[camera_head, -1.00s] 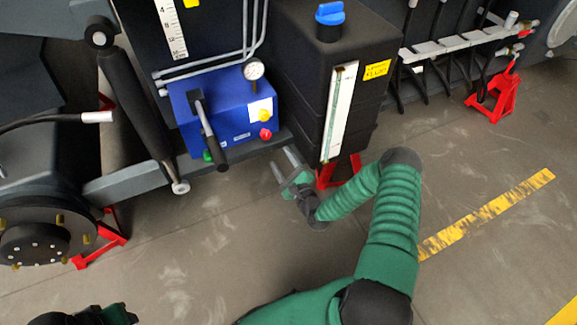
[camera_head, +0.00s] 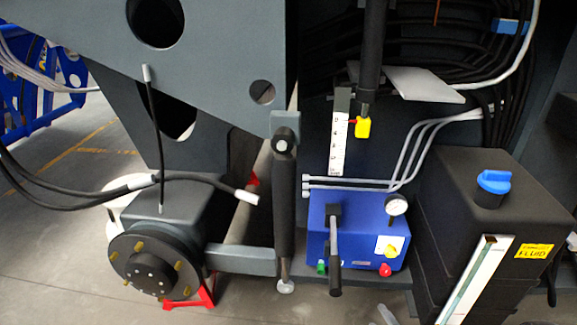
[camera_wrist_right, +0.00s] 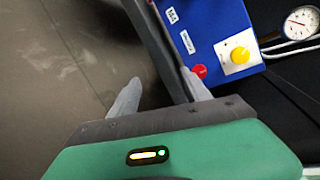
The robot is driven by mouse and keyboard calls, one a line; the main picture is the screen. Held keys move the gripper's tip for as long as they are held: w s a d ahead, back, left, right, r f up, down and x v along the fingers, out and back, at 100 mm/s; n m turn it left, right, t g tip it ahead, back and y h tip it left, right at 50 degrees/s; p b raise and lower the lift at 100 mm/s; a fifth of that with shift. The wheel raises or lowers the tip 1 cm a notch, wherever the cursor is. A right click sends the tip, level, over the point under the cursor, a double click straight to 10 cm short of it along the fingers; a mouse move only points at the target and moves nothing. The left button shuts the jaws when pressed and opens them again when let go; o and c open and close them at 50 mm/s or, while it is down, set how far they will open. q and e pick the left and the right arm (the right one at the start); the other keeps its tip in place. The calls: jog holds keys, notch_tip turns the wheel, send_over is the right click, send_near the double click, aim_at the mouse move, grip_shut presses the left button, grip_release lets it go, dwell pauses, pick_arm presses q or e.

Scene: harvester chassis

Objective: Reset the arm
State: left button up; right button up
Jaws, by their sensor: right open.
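My right gripper (camera_wrist_right: 161,76) shows in the right wrist view with its two grey fingers spread apart and nothing between them. Beyond its fingers is the side of the blue pump box (camera_wrist_right: 208,28), with a red knob (camera_wrist_right: 200,71) close to the right finger and a yellow knob (camera_wrist_right: 240,55). I cannot tell whether the finger touches the box. In the head view only a grey fingertip (camera_head: 387,314) shows at the bottom edge, below the blue box (camera_head: 356,230) with its black lever (camera_head: 334,250). My left gripper is not in view.
A black fluid tank (camera_head: 480,220) with a blue cap (camera_head: 494,182) stands right of the box. A wheel hub (camera_head: 150,268) on a red stand (camera_head: 205,298) is at the left. Loose hoses (camera_head: 100,192) hang above the hub. Bare floor (camera_head: 50,260) lies at the far left.

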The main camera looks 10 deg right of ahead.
jog(key=s+a+r+n+g+p, duration=0.2)
jog(key=s+a+r+n+g, duration=1.1)
jog(key=s+r+n, duration=0.7)
notch_tip(320, 180, up, 24)
jog(key=w+a+n+t+p, duration=0.1)
jog(key=w+p, duration=0.1)
jog(key=p, duration=2.4)
jog(key=shift+w+a+f+n+h, duration=0.2)
jog(key=shift+n+h, duration=0.1)
jog(key=shift+n, duration=0.1)
